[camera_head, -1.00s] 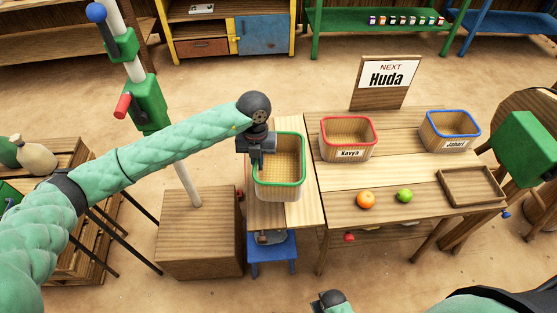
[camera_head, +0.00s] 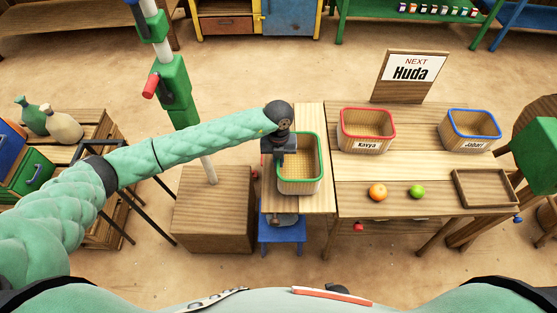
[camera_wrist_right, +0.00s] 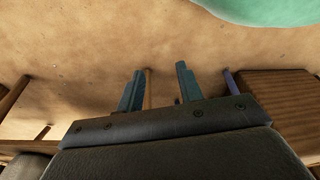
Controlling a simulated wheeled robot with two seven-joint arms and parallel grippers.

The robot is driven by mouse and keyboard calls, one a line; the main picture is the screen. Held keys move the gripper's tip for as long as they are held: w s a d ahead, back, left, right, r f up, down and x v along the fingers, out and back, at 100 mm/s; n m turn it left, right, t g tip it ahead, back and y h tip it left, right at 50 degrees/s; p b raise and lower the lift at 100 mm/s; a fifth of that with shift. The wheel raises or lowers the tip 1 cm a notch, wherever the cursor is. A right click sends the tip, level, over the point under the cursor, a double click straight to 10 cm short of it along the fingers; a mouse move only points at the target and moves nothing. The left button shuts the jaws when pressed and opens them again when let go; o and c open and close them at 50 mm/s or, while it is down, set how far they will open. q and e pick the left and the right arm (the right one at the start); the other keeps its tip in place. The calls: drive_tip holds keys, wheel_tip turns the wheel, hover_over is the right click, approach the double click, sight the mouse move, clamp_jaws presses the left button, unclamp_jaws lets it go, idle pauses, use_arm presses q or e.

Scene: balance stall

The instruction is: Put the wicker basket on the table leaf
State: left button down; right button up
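The wicker basket (camera_head: 300,187) with a green rim is upright over the table leaf (camera_head: 327,200), at the table's left end. Whether its base touches the leaf is hard to tell. My left gripper (camera_head: 282,160) points down at the basket's left rim and looks shut on it; the fingertips are partly hidden. My right gripper (camera_wrist_right: 155,88) shows in the right wrist view with its two fingers apart and nothing between them. It is low and away from the basket.
Red-rimmed Kavya basket (camera_head: 367,130) and blue-rimmed Jabari basket (camera_head: 470,130) stand on the main table. An orange (camera_head: 378,191), a green fruit (camera_head: 417,191) and a wooden tray (camera_head: 484,188) lie nearer. A "NEXT Huda" sign (camera_head: 414,70) stands behind. A wooden box (camera_head: 213,222) stands left.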

use_arm(q)
drive_tip(key=shift+f, duration=0.7)
use_arm(e)
drive_tip(key=shift+s+d+f, duration=0.3)
drive_tip(key=shift+f, duration=0.2)
use_arm(q)
drive_tip(key=c, duration=1.6)
unclamp_jaws()
use_arm(e)
drive_tip(key=shift+d+r, duration=0.1)
